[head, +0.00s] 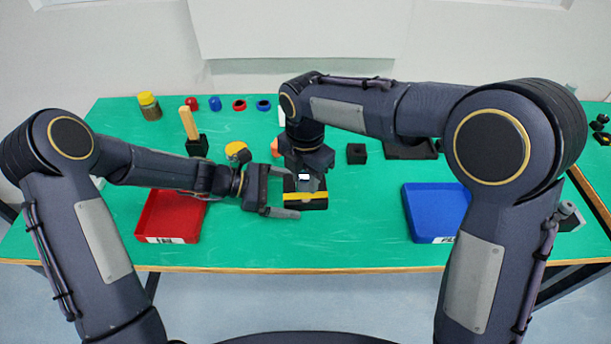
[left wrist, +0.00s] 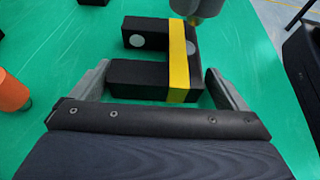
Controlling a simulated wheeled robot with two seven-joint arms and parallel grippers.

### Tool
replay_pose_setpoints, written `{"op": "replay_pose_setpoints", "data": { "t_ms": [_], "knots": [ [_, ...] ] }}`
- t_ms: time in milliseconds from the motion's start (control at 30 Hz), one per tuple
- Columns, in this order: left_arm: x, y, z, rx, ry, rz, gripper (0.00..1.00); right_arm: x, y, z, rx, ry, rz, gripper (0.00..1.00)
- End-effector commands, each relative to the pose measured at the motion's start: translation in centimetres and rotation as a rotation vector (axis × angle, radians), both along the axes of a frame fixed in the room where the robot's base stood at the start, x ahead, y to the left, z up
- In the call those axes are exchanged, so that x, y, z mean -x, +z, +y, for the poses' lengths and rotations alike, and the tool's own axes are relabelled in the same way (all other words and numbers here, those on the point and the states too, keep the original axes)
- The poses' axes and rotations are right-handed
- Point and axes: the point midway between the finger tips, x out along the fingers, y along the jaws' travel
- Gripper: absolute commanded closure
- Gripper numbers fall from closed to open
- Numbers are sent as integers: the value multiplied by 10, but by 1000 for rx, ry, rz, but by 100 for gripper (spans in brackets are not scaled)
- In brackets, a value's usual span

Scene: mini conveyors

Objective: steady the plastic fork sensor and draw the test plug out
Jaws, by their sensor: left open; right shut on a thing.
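The fork sensor is a black U-shaped block with a yellow stripe, on the green table in the head view (head: 306,204) and the left wrist view (left wrist: 150,77). My left gripper (head: 283,192) is open at its left side, one finger on each side. In the left wrist view, the near prong lies across between the finger ends; contact is unclear. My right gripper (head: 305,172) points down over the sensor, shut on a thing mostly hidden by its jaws. A grey rounded piece (left wrist: 197,8) stands at the sensor's far right corner; I cannot tell if it is the test plug.
A red tray (head: 165,240) lies left and a blue tray (head: 430,240) right. A black block (head: 356,153) stands behind right of the sensor. A wooden-handled tool in a black holder (head: 197,147), a yellow-lidded jar (head: 149,106) and small rings stand at the back left. The table in front of the sensor is clear.

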Motion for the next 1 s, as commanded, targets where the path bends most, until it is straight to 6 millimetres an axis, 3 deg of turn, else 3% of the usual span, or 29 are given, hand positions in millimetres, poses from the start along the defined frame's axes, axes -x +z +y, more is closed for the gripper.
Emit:
{"op": "replay_pose_setpoints", "data": {
  "t_ms": [767,1000],
  "knots": [
    [-2,2,1,2,5,-3,0,0,0,0,0,0,0,91],
    [-1,15,31,1,9,-5,0,0,0,0,0,0,0,91]
  ]
}}
